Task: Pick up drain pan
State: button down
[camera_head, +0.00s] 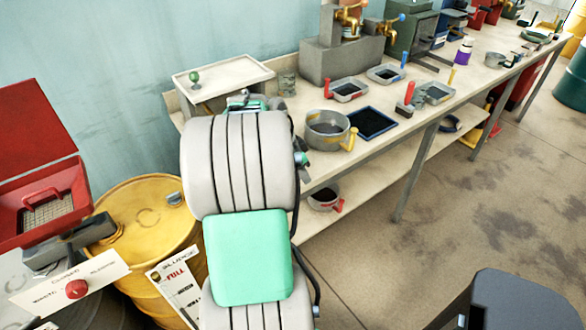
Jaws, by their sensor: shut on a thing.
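My arm rises through the middle of the picture. The teal and dark end part of my gripper (246,103) shows just above the arm, by the near edge of a cream tray with a green knob (222,78). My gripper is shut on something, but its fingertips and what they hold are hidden. I cannot tell which vessel is the drain pan. A round grey pan with a yellow handle (327,131) stands upright on the bench, right of my arm. Smaller rectangular pans stand farther back, one with a red handle (347,90).
The long bench (415,112) runs to the upper right, with taps on a grey block (340,62) at the wall. A yellow drum (140,215) and red box (40,205) stand left. The floor at right is mostly clear.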

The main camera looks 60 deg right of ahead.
jog(key=shift+r, duration=0.25)
